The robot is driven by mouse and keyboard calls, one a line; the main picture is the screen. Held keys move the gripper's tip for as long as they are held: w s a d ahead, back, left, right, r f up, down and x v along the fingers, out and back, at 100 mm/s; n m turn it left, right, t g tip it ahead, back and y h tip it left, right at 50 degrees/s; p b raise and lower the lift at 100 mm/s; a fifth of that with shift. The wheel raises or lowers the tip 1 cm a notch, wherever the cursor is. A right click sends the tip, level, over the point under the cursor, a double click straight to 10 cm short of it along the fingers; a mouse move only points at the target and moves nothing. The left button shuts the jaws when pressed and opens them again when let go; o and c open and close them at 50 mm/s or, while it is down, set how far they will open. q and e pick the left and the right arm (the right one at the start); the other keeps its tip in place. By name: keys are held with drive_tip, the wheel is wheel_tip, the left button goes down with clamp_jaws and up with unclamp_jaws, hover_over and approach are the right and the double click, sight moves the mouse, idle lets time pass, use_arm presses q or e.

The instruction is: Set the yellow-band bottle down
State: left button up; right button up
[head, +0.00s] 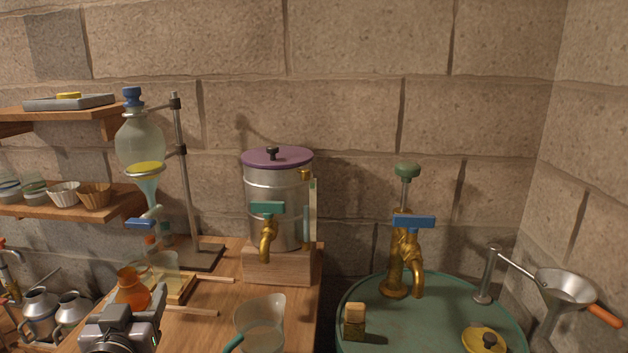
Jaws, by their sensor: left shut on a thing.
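My left gripper (128,310) is at the lower left, over the wooden bench (220,300). It is shut on an amber-orange bottle (133,288), whose neck and shoulder show above the gripper. The gripper hides the bottle's lower part, so I cannot see a yellow band or tell whether its base touches the bench. A wooden tray (182,290) with clear glassware lies just behind the bottle, under the separating funnel (141,148). My right gripper is out of view.
A clear jug (262,318) stands at the bench's front right. A steel tank (275,205) with a brass tap stands behind it. A metal funnel (566,286) is at far right.

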use_arm(q)
drive_tip(key=s+d+f+h, duration=0.1)
drive_tip(key=s+d+f, duration=0.1)
drive_tip(key=s, duration=0.3)
drive_tip(key=s+d+f+m+h+p, duration=0.1)
drive_tip(key=s+d+f+h, duration=0.1)
drive_tip(key=s+d, duration=0.3)
drive_tip(key=shift+s+d+f+m, duration=0.15)
drive_tip(key=shift+d+f+m, duration=0.15)
drive_tip(key=shift+f, duration=0.05)
drive_tip(key=shift+a, duration=0.2)
